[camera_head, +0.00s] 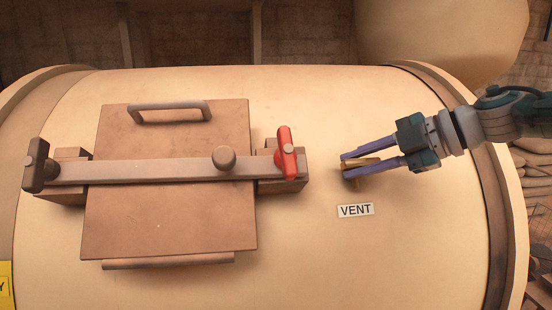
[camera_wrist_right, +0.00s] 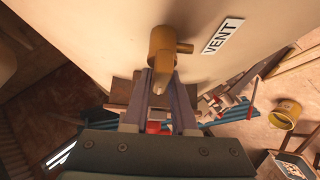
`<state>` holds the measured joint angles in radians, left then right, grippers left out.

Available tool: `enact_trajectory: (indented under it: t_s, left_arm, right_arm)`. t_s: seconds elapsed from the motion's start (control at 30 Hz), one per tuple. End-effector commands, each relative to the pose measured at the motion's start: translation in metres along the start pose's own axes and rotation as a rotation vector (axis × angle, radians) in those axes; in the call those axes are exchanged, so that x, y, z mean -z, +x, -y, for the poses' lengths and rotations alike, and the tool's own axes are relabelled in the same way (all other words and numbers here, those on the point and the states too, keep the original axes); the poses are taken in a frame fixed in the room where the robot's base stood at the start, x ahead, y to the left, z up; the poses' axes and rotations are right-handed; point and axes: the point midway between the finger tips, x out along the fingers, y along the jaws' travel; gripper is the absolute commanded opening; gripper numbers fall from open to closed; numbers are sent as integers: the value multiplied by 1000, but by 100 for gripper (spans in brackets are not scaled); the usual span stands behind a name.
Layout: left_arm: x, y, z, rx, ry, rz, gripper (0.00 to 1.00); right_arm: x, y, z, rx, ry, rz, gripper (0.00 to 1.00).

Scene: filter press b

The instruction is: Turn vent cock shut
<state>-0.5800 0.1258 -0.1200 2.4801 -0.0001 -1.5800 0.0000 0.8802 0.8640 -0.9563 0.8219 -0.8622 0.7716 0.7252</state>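The brass vent cock (camera_wrist_right: 162,48) sticks out of the cream vessel wall beside the VENT label (camera_head: 355,210). Its short side spout points toward the label in the right wrist view. My right gripper (camera_head: 352,168) reaches in from the right with its two purple fingers on either side of the brass handle (camera_head: 365,161). The handle also shows between the fingertips in the right wrist view (camera_wrist_right: 162,72). The fingers look apart, with some gap beside the handle; firm contact is not visible. The fingers partly hide the cock in the head view. My left gripper is in neither view.
Left of the cock is a brown hatch cover (camera_head: 170,222) with a handle, under a clamp bar (camera_head: 150,171) with a red lever (camera_head: 287,153). The vessel wall around the cock is clear.

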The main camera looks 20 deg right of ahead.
Motion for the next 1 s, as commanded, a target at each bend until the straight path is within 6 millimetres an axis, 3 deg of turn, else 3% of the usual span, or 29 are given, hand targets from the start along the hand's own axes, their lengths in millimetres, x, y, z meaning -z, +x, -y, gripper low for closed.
enact_trajectory:
  t_s: [0.2, 0.57, 1.0]
  left_arm:
    - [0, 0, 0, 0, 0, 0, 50]
    - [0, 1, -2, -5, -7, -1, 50]
    - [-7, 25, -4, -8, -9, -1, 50]
  right_arm:
    - [0, 0, 0, 0, 1, -1, 50]
    - [-1, -7, 0, 0, 1, 1, 50]
    - [-2, -75, 4, 1, -1, 2, 50]
